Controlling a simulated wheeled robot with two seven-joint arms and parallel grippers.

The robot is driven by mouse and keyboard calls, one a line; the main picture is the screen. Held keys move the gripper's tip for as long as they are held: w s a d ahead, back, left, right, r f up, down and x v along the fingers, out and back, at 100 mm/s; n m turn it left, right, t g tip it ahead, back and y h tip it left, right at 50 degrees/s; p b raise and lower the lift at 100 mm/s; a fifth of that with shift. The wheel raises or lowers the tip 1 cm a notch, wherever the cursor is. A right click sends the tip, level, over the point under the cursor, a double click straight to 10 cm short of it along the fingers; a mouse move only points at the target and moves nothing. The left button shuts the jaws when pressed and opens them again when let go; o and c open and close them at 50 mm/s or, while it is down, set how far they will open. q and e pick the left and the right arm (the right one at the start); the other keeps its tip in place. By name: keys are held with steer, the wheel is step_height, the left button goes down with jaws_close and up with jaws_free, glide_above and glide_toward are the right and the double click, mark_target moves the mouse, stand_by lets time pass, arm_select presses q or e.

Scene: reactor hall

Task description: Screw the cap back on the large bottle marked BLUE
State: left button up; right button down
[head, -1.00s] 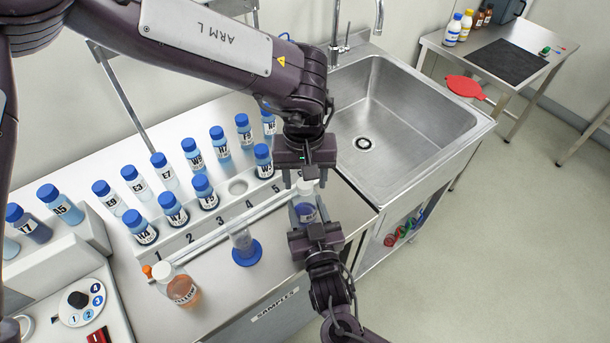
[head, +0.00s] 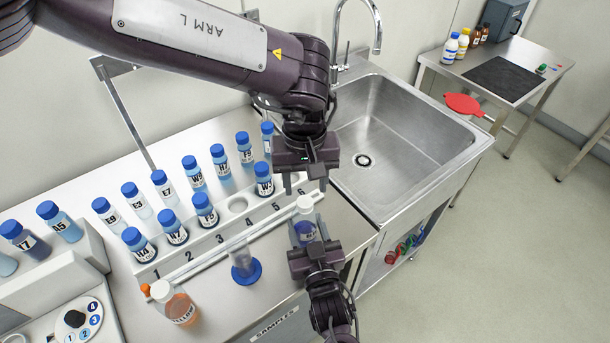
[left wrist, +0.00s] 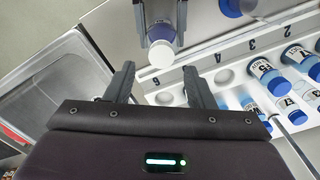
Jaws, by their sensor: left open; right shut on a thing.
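The large bottle (head: 304,233) holds blue liquid and has a partly hidden label; it stands upright at the counter's front right. A white cap (head: 305,204) sits on its mouth; how tight it is I cannot tell. My right gripper (head: 309,247) is shut on the bottle's body from the front. My left gripper (head: 305,187) is open and empty just above the cap, pointing down. In the left wrist view the cap (left wrist: 161,54) shows just beyond the open left fingertips (left wrist: 157,76), with the right gripper's fingers on both sides of the bottle.
A numbered rack (head: 262,215) with blue-capped vials stands behind and left of the bottle. A cylinder with a blue base (head: 246,272) and a white-capped bottle of orange liquid (head: 177,305) stand to the left. The sink (head: 410,130) is at the right.

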arm_select(q)
steer(key=n, duration=0.5)
steer(key=shift+d+r+n, duration=0.15)
steer(key=shift+d+n, duration=0.15)
steer(key=shift+n, duration=0.1)
steer(key=n, duration=0.4)
steer(key=shift+d+r+n, duration=0.1)
steer(key=shift+n, duration=0.2)
steer(key=n, duration=0.4)
steer(key=shift+d+r+n, duration=0.1)
steer(key=shift+r+n, duration=0.05)
steer(key=shift+n, duration=0.15)
steer(key=n, duration=0.7)
steer(key=shift+r, duration=0.3)
steer(key=n, duration=0.4)
steer(key=shift+r+n, duration=0.2)
steer(key=shift+n, duration=0.2)
steer(key=n, duration=0.4)
steer(key=shift+r, duration=0.2)
steer(key=n, duration=0.5)
steer(key=shift+a+r, duration=0.2)
steer(key=shift+a, duration=0.05)
steer(key=n, duration=0.6)
steer(key=shift+a+r, duration=0.3)
